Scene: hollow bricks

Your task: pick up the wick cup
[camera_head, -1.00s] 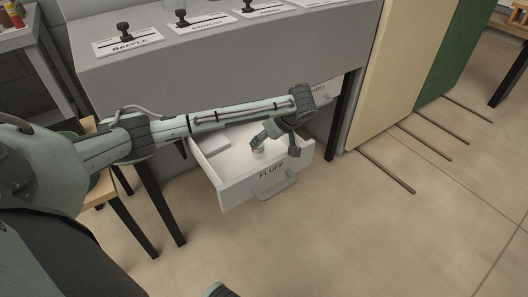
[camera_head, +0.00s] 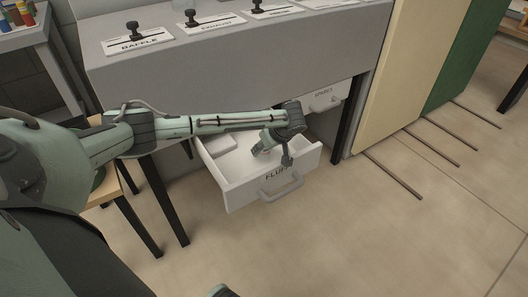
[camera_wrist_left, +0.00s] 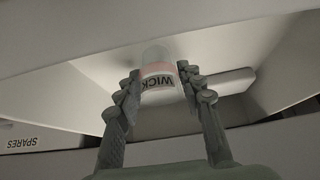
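The wick cup (camera_wrist_left: 158,80), a small clear cup with a pinkish band and a label reading WICK, is in the open white drawer (camera_head: 245,196) labelled FLUFF. My left gripper (camera_head: 263,148) reaches down into this drawer. In the left wrist view its fingers (camera_wrist_left: 159,82) stand on both sides of the cup, close to its walls, and look open around it. Firm contact cannot be made out. In the head view the gripper hides most of the cup.
A closed drawer marked SPARES (camera_head: 325,97) is behind and right of the open one. The grey cabinet (camera_head: 225,65) with labelled knobs stands above. A flat pale block (camera_head: 205,143) lies in the drawer's back left. Cream and green panels (camera_head: 405,80) stand to the right.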

